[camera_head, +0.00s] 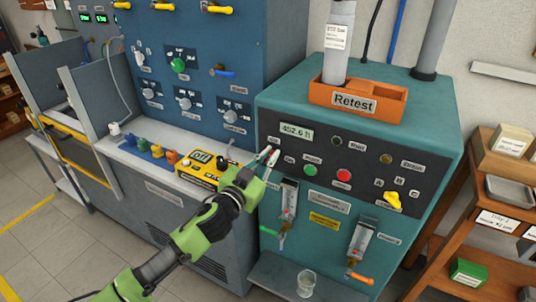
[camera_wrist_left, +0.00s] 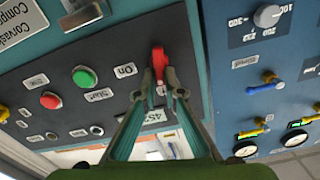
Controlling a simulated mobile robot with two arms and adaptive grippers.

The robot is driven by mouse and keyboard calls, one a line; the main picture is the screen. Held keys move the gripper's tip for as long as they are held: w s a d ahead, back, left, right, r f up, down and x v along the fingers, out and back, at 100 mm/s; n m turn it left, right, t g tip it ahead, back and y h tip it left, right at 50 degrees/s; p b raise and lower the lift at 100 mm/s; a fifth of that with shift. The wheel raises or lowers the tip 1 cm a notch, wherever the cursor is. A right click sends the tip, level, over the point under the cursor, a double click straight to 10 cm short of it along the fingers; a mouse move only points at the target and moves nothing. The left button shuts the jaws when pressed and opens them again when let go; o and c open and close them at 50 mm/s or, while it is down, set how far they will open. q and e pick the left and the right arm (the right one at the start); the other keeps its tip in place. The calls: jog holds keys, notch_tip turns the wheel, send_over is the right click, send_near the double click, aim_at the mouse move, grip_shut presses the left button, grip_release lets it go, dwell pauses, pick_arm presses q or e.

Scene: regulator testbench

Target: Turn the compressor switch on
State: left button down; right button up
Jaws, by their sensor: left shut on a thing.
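The compressor panel (camera_head: 345,165) is a dark plate on the front of a teal cabinet (camera_head: 280,99). In the left wrist view, which shows the panel upside down, a red switch lever (camera_wrist_left: 158,58) stands beside an "On" label (camera_wrist_left: 125,70). My left gripper (camera_head: 268,156) is at the panel's upper left corner. In the left wrist view its fingertips (camera_wrist_left: 159,80) are shut on the red lever, whose end shows beyond them. The fingers hide the lever's base and part of the display. My right gripper is not in view.
Close to the switch are a green button (camera_head: 310,171) and a red button (camera_head: 344,175). A yellow knob (camera_head: 392,200) is at the lower right. A yellow meter (camera_head: 200,168) lies on the left bench. A glass (camera_head: 306,283) stands below on a shelf.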

pick_arm(q)
jog(key=shift+s+d+f+m+p, duration=0.2)
jog(key=shift+f+m+p, duration=0.15)
jog(key=shift+m, duration=2.2)
jog(key=shift+s+d+f+m+p, duration=0.1)
jog(key=shift+d+f+m+p, duration=0.25)
jog(key=shift+m, duration=2.25)
jog(key=shift+s+d+f+m+p, duration=0.1)
jog(key=shift+f+m+p, duration=0.25)
jog(key=shift+m, duration=2.2)
jog(key=c, duration=2.1)
grip_release()
jog(key=shift+c, duration=0.2)
jog(key=shift+r, duration=0.1)
jog(key=v, duration=1.2)
